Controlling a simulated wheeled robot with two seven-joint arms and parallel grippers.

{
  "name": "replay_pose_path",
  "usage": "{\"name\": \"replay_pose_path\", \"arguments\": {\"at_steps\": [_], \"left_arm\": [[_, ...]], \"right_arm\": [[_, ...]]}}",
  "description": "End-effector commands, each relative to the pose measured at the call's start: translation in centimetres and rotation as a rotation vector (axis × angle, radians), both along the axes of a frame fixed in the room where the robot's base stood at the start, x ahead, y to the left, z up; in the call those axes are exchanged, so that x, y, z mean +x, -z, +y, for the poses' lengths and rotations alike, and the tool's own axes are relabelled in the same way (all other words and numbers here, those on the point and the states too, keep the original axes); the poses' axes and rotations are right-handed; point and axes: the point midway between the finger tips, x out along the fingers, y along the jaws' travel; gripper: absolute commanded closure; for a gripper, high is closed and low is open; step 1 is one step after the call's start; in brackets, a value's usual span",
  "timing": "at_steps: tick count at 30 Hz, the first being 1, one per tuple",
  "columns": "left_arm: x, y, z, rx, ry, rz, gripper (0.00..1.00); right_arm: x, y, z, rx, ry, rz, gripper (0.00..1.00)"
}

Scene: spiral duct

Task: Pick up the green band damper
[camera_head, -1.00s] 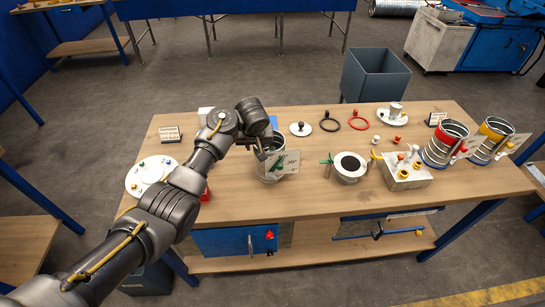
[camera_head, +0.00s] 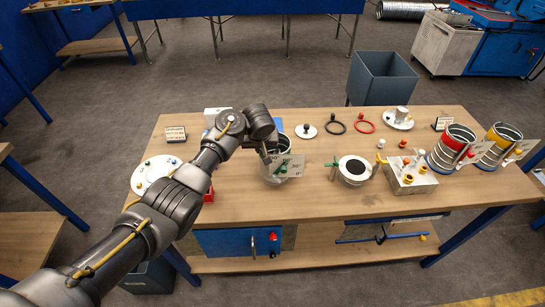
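A metal duct cylinder with a pale card and green lever on its front, which looks like the green band damper (camera_head: 274,178), stands upright on the wooden table (camera_head: 240,206). Its band is not clearly visible. My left gripper (camera_head: 267,157) points down at the left part of its top rim and covers some of it. I cannot tell whether the fingers touch the rim or how far apart they are. My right gripper is not in view.
A round flanged part (camera_head: 353,169) with a green handle stands right of the damper, then a metal block (camera_head: 410,181) with yellow knobs. Red-band (camera_head: 451,147) and yellow-band (camera_head: 495,146) dampers stand far right. A grey bin (camera_head: 381,78) stands behind the table.

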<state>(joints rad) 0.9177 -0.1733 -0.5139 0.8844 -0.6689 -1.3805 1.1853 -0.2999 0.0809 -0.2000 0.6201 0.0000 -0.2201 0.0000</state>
Motion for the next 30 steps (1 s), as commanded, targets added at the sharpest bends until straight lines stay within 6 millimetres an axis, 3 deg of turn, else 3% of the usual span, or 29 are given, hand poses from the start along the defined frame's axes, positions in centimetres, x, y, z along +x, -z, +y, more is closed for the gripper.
{"name": "replay_pose_path", "arguments": {"at_steps": [5,19,25,30], "left_arm": [[0.0,-0.9,-0.1,-0.003,0.0,-0.002,1.0],[0.0,-8.9,-0.1,-0.003,0.0,-0.003,1.0],[0.0,-10.0,0.0,-0.001,-0.001,0.0,1.0],[0.0,-9.6,0.0,0.0,0.0,0.001,1.0]], "right_arm": [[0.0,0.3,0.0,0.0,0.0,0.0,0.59],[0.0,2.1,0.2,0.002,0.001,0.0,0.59],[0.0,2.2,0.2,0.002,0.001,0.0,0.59],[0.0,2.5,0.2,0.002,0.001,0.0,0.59]]}}
